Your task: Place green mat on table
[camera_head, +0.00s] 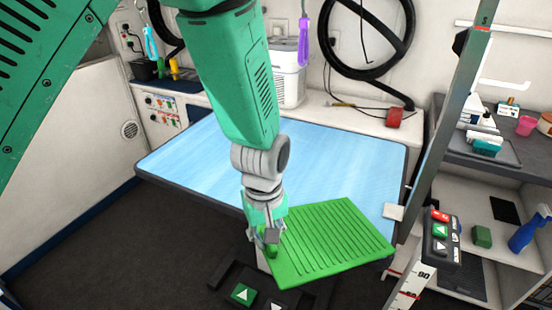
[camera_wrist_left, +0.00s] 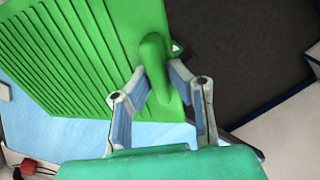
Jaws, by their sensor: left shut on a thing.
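The green ribbed mat (camera_head: 335,243) is in the head view, at the front right part of the table. My left gripper (camera_head: 271,242) is shut on the mat's rounded handle at its left edge. The left wrist view also shows the mat (camera_wrist_left: 75,50), with its handle (camera_wrist_left: 154,62) between the two fingers of my gripper (camera_wrist_left: 165,85). The light blue table (camera_head: 200,153) lies behind and under the mat, and the mat's near part reaches past the table's front edge. I cannot tell whether the mat touches the table. My right gripper is not in view.
A grey post (camera_head: 450,125) stands at the table's right, with a button box (camera_head: 441,238) low on it. Shelves (camera_head: 510,180) with bottles and a tray are further right. A white container (camera_head: 288,75) stands behind the table. The table's left part is clear.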

